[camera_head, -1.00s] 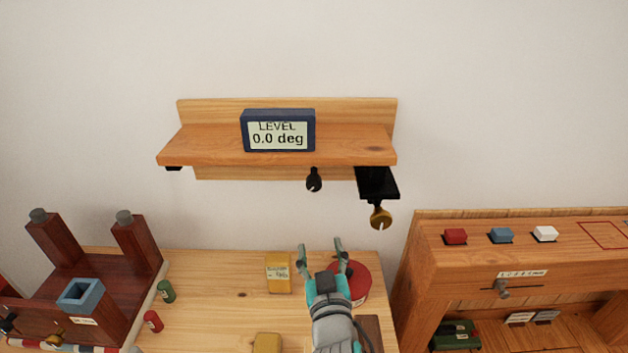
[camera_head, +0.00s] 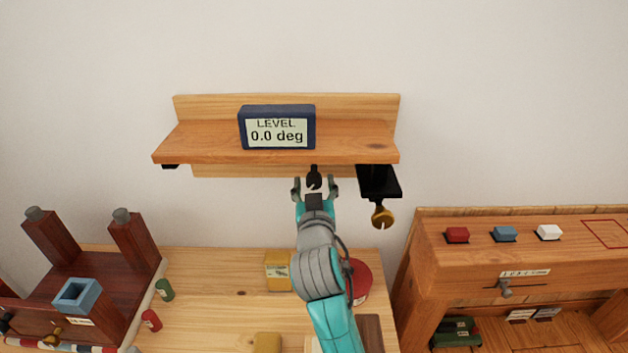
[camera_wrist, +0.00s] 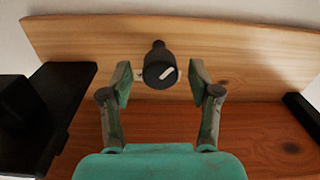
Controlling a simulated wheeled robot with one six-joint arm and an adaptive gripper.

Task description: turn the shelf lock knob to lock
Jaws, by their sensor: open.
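The shelf lock knob (camera_head: 314,178) is a small black knob hanging under the front middle of the wooden shelf (camera_head: 190,146). In the wrist view the knob (camera_wrist: 158,66) shows a round dark face with a pale slanted mark. My gripper (camera_head: 315,184) is open, its fingers just below and on either side of the knob. In the wrist view my gripper (camera_wrist: 160,80) has one finger left and one right of the knob, with gaps on both sides. A blue level display (camera_head: 277,127) on the shelf reads 0.0 deg.
A black bracket (camera_head: 378,181) with a brass knob (camera_head: 382,217) hangs under the shelf's right end, close to my gripper. Below are a yellow box (camera_head: 277,270) and a red round object (camera_head: 360,278). A wooden cabinet (camera_head: 520,252) stands right.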

